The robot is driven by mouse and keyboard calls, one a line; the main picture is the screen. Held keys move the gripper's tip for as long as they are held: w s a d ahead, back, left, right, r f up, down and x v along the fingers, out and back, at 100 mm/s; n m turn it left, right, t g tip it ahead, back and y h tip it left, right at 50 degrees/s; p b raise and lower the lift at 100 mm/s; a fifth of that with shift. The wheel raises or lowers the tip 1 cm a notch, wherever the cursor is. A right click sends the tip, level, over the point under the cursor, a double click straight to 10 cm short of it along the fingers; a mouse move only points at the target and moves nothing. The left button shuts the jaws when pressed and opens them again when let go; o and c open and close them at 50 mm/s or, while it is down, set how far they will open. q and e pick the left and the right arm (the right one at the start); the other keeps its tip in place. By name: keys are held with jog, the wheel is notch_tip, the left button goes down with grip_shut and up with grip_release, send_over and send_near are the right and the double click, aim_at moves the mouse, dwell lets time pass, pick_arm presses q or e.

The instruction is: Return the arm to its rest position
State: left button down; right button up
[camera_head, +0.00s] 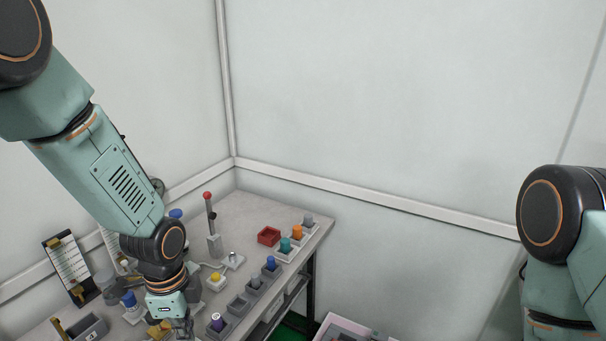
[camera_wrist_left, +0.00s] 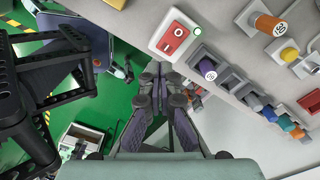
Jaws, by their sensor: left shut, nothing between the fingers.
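My left arm (camera_head: 110,160) reaches in from the upper left of the head view, down to the bench. My left gripper (camera_head: 182,328) is at the bottom edge there, over the near part of the bench, and partly cut off. In the left wrist view its fingers (camera_wrist_left: 163,75) are together with nothing held between them. They point past the bench edge, with green floor behind. My right arm (camera_head: 560,250) shows at the right edge of the head view; its gripper is out of view.
The bench (camera_head: 255,215) carries a red-knobbed lever (camera_head: 209,215), a red tray (camera_head: 269,236), a yellow button (camera_head: 216,278) and a row of coloured testers in holders, one purple-topped (camera_head: 217,321). White walls stand behind.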

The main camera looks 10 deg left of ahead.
pick_arm(q)
jog(key=s+d+f+n+b, duration=0.1)
jog(key=s+f+n+b, duration=0.1)
jog(key=s+f+n, duration=0.6)
jog(key=s+d+f+n+b, duration=0.2)
jog(key=s+f+n, duration=0.6)
jog(key=s, duration=0.8)
notch_tip(320, 180, down, 2)
jog(key=shift+f, duration=0.1)
jog(key=shift+s+d, duration=0.1)
jog(key=shift+r, duration=0.25)
